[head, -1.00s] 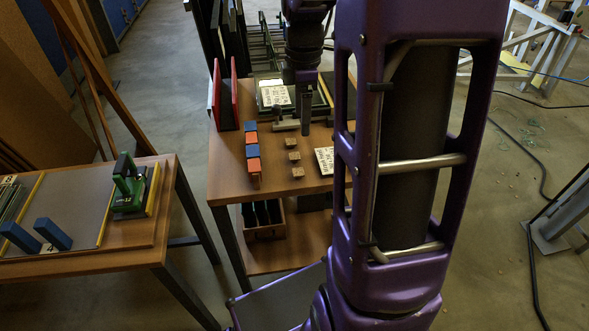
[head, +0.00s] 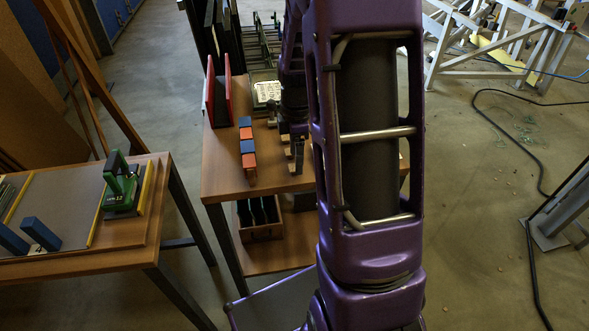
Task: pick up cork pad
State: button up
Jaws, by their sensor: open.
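Small tan cork pads stand in a short column on the wooden table (head: 222,178), to the right of the blue and orange blocks. The edge of one cork pad (head: 288,153) shows just left of my gripper; the others are partly covered by it. My gripper (head: 297,155) points down, low over the pads, in front of the column. Its jaws are open, though the fingertips are small and dark. I cannot tell whether they touch or surround a pad.
Blue and orange blocks (head: 247,152) form a row left of the pads. Red panels (head: 218,98) stand upright at the back left. A crate (head: 262,229) sits on the lower shelf. A second table with a green suction lifter (head: 121,185) is at left. My arm hides the table's right part.

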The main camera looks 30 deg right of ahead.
jog(key=shift+f, duration=0.85)
jog(key=shift+f, duration=0.25)
grip_shut()
dwell(0.3)
